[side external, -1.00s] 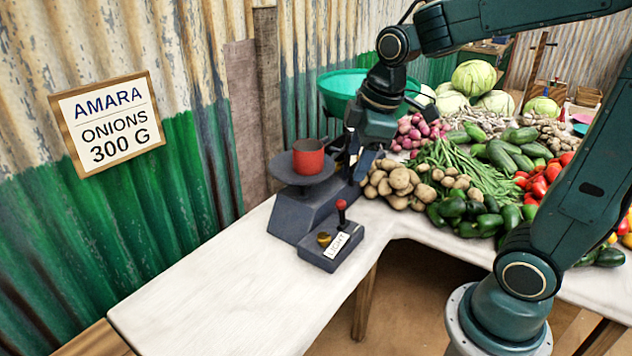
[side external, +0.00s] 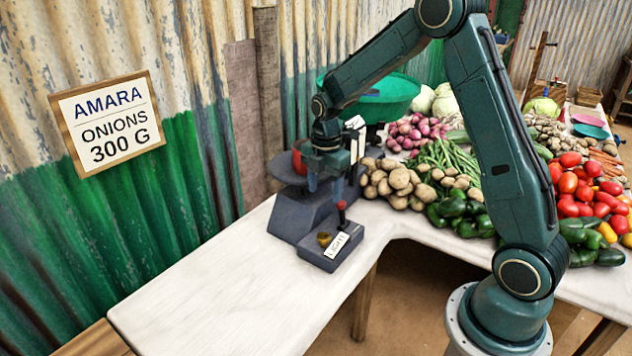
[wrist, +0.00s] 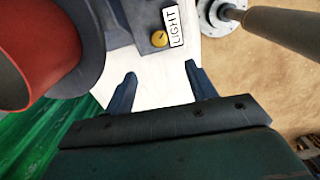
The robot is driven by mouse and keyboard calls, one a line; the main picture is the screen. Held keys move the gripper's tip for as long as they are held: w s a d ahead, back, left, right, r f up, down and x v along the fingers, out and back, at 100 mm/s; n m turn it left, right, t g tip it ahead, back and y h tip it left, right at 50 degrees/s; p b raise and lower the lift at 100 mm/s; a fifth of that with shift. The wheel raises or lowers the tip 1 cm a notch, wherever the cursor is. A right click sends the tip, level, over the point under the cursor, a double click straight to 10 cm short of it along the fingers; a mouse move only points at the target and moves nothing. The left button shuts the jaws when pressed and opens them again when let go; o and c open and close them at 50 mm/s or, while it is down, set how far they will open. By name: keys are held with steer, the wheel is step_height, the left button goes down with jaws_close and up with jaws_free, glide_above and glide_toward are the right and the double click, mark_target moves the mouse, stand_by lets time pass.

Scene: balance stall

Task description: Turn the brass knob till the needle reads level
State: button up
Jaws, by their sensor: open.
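The brass knob (side external: 324,239) sits on the low front block of the dark blue-grey scale (side external: 290,215), beside a white card (side external: 337,245) reading LIGHT. In the wrist view the knob (wrist: 159,39) lies ahead of the fingertips, roughly between their lines, with the card (wrist: 173,27) to its right. My gripper (side external: 325,187) is open and empty, pointing down above the block and apart from the knob. Its two fingers (wrist: 161,74) show spread in the wrist view. I cannot make out the needle; a white face (side external: 356,124) shows partly behind my wrist.
A red cup (side external: 299,160) stands on the scale's round plate, partly hidden by my gripper. A red-topped lever (side external: 341,206) rises beside the knob. A green pan (side external: 390,98), potatoes (side external: 398,178) and other vegetables lie behind and right. The white tabletop (side external: 210,285) at front left is clear.

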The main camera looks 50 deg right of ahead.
mark_target(324, 235)
steer(key=shift+w+d+f, duration=0.15)
steer(key=shift+f, duration=0.3)
steer(key=shift+f, duration=0.1)
step_height(324, 235, down, 14)
steer(key=shift+r, duration=0.25)
stand_by(0.3)
steer(key=c, duration=1)
